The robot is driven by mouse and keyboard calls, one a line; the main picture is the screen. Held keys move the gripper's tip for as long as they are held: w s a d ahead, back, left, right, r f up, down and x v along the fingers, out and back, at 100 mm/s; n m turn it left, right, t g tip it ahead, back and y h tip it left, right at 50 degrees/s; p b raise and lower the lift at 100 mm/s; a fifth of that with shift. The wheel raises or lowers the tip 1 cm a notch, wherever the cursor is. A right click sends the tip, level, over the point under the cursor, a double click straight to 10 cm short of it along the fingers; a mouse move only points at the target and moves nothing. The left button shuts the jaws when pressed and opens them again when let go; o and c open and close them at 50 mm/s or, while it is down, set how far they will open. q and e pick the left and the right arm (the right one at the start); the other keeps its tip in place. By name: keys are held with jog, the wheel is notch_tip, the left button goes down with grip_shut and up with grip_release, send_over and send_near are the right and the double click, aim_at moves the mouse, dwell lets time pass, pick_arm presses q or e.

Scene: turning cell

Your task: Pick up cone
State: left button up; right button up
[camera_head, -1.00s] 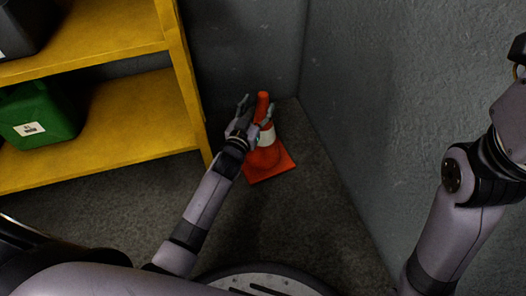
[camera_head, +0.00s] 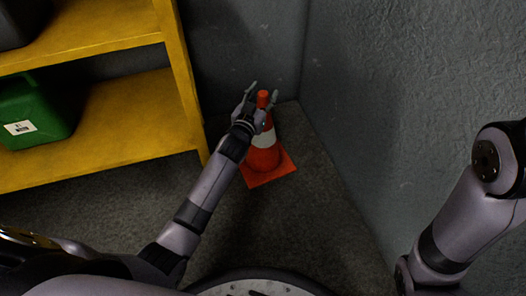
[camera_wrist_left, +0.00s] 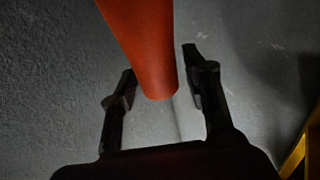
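An orange cone (camera_head: 263,159) with a white band stands upright on its square orange base, on the floor in the corner between the two walls. My left gripper (camera_head: 259,93) is at the cone's upper part, with its fingers spread to either side of the tip. In the left wrist view the orange cone (camera_wrist_left: 146,45) comes down from the top, and its tip ends between the two open fingers of my left gripper (camera_wrist_left: 158,80). Gaps show beside the cone, so the fingers do not grip it. My right gripper is outside the views.
A yellow shelf (camera_head: 110,112) stands at the left, its post close to the cone and my left arm. A green container (camera_head: 38,112) sits on its lower level. A grey wall (camera_head: 400,100) rises at the right. Some floor is clear in front of the cone.

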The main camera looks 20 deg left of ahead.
pick_arm(q)
grip_shut()
dwell(0.3)
dwell(0.4)
jog(key=shift+r, duration=0.15)
